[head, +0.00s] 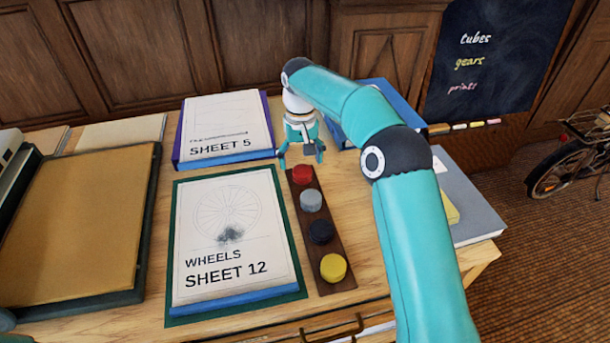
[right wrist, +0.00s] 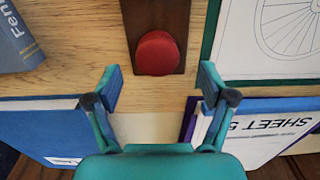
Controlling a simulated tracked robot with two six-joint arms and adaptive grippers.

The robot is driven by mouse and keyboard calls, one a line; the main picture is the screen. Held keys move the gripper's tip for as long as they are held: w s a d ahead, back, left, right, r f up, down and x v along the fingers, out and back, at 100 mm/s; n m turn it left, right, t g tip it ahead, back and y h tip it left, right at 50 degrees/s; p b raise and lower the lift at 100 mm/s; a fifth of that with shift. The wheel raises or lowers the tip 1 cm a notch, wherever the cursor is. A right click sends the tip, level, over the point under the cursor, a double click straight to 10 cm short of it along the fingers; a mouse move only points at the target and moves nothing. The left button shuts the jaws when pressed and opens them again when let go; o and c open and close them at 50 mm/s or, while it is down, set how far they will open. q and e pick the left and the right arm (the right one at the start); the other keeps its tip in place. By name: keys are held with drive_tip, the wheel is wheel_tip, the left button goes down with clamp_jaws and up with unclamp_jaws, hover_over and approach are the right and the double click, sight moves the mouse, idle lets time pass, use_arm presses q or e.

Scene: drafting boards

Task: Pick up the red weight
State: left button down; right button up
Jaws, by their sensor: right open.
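The red weight (head: 303,174) is a short round disc at the far end of a dark wooden strip (head: 326,217). A grey weight (head: 311,201), a black weight (head: 321,231) and a yellow weight (head: 333,267) stand in a row behind it on the strip, toward the near edge. My right gripper (head: 301,161) is open and empty, just above and beyond the red weight. In the right wrist view the red weight (right wrist: 157,53) lies ahead of the open fingertips (right wrist: 159,85), between their lines and not touched. My left gripper is not in view.
The Wheels Sheet 12 stack (head: 230,235) on a green board lies left of the strip. The Sheet 5 stack (head: 225,125) is at the back. A brown board (head: 75,225) is at left. Grey and blue books (head: 468,205) are at right, past my arm.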

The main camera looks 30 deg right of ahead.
sight(302, 170)
wheel_tip(302, 170, down, 4)
drive_tip(key=shift+s+d+f, duration=0.1)
drive_tip(key=shift+d+f, duration=0.05)
drive_tip(key=shift+f, duration=0.05)
drive_tip(key=shift+c, duration=0.2)
drive_tip(key=shift+r, duration=0.1)
clamp_jaws()
